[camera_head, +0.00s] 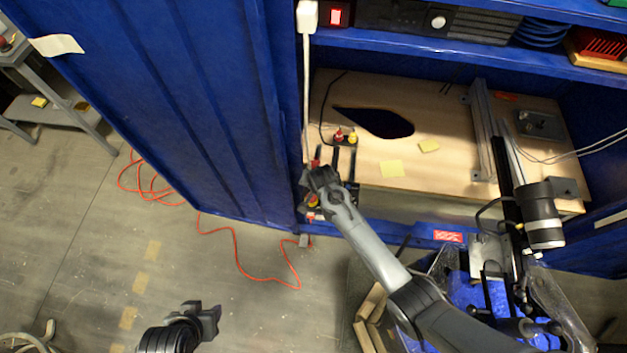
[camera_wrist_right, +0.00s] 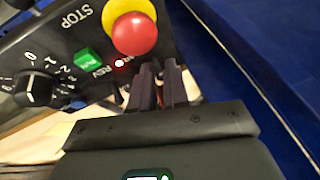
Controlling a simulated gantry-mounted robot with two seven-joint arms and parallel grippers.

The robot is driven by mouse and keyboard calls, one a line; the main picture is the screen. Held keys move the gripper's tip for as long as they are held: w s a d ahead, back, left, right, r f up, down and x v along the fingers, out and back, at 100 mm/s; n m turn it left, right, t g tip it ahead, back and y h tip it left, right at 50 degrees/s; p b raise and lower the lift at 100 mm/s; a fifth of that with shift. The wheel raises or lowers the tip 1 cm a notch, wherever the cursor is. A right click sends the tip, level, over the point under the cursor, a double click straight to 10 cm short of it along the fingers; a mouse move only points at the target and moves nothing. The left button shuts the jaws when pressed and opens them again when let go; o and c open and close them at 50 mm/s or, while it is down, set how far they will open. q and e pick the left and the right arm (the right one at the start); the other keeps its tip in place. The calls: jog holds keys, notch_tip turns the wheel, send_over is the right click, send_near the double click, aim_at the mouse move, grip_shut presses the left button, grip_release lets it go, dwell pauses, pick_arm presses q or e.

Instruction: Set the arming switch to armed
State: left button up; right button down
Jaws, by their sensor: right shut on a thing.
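A dark control panel (camera_wrist_right: 68,52) fills the upper left of the right wrist view. In the head view my right gripper (camera_head: 314,184) covers most of the panel at the cabinet's front post. My left gripper (camera_head: 206,314) hangs low over the floor, away from the panel; its finger gap is unclear.
The blue cabinet (camera_head: 200,120) holds a wooden worktop (camera_head: 440,165) with a dark opening and yellow notes. An orange cable (camera_head: 255,274) lies on the floor.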

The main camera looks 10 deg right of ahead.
jog(key=c, duration=1.2)
grip_release()
jog(key=shift+a, duration=0.1)
jog(key=shift+r, duration=0.15)
jog(key=shift+s+r, duration=0.1)
jog(key=shift+r, duration=0.15)
jog(key=p+v, duration=0.2)
jog(key=v, duration=0.8)
jog(key=shift+p, duration=0.4)
